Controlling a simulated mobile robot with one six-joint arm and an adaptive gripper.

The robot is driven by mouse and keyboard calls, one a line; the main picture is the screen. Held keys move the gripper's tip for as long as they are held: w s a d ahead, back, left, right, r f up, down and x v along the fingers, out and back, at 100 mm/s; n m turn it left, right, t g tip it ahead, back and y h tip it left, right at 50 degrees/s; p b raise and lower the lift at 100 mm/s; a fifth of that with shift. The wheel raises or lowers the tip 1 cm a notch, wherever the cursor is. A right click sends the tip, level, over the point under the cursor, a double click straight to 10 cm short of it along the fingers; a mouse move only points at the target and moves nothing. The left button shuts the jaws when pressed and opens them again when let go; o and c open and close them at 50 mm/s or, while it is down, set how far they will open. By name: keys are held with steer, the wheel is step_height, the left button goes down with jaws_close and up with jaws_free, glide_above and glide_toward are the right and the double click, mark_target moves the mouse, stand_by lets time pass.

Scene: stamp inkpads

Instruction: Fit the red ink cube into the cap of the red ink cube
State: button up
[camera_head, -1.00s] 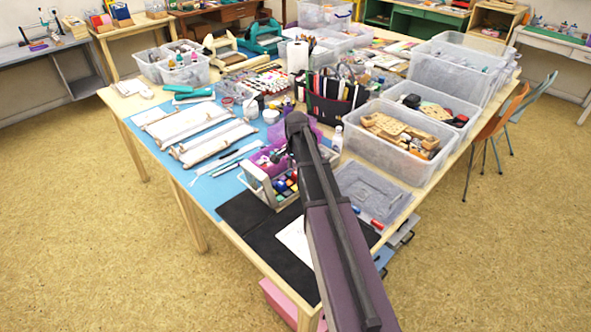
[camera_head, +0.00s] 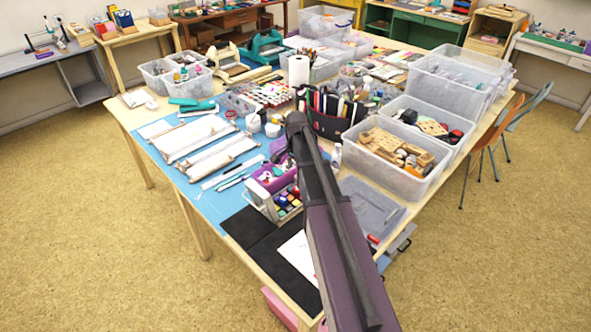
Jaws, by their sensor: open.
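A small red piece (camera_head: 373,239) lies on the table's near right part, beside my arm. It is too small to tell whether it is the red ink cube or its cap. A light grey organizer (camera_head: 259,204) stands left of my arm and holds several small coloured cubes (camera_head: 287,202), some of them reddish. I cannot tell which, if any, is the red ink cube. My dark arm reaches up from the bottom right over the table. My gripper does not show, and the arm hides part of the table behind it.
A black mat (camera_head: 253,228) and a white sheet (camera_head: 298,253) lie at the near corner. A grey translucent lid (camera_head: 372,205) lies right of my arm, below a clear bin of wooden pieces (camera_head: 398,172). A black tool caddy (camera_head: 328,119) stands beyond. White rolls (camera_head: 222,153) lie on the left.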

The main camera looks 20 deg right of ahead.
steer(key=shift+r+p, duration=1.1)
steer(key=shift+r, duration=0.35)
steer(key=shift+s, duration=0.1)
